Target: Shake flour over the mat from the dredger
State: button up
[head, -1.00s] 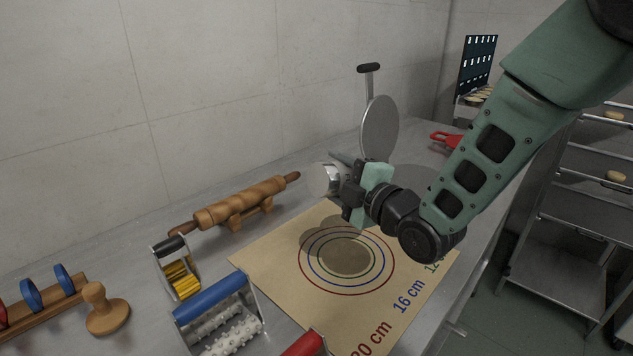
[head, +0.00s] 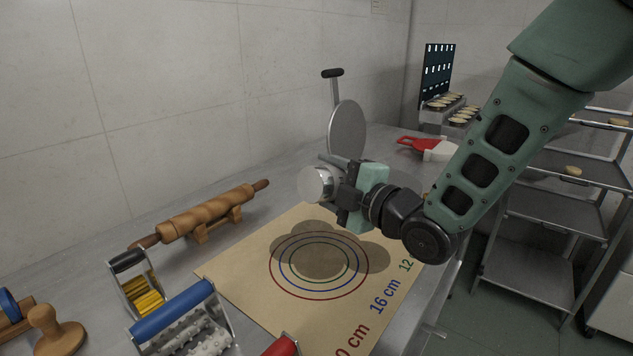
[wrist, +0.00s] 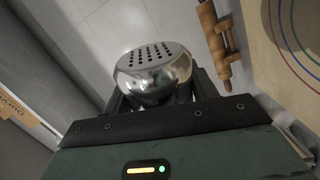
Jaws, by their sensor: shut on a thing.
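My gripper (head: 345,190) is shut on the dredger (head: 317,185), a shiny metal shaker. It holds the dredger above the mat, tipped on its side in the head view. In the wrist view the dredger (wrist: 153,75) sits between the fingers, and its perforated top shows several holes. The tan mat (head: 235,272) lies on the steel counter, printed with coloured rings and size marks in centimetres. The dredger is above the far part of the rings, and a dark shadow falls on them. I see no clear flour on the mat.
A wooden rolling pin (head: 208,215) rests on a stand left of the mat. A round metal press (head: 347,130) stands behind my gripper. A rack (head: 545,205) stands at right.

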aim_at(345, 175)
jog(key=shift+v, duration=1.2)
notch_tip(345, 175, up, 2)
jog(key=shift+w+d+r, duration=0.1)
jog(key=shift+d, duration=0.05)
notch_tip(345, 175, down, 3)
jog(key=shift+r+b, duration=0.25)
jog(key=shift+b, duration=0.9)
jog(key=s+a+r+b, duration=0.2)
jog(key=s+a, duration=0.4)
jog(key=s, duration=0.2)
jog(key=w+a+f+b, duration=0.1)
jog(key=w+a+b, duration=0.4)
jog(key=a, duration=0.3)
jog(key=shift+w+a+f+b, duration=0.3)
jog(key=shift+w+a, duration=0.05)
jog(key=shift+w, duration=0.25)
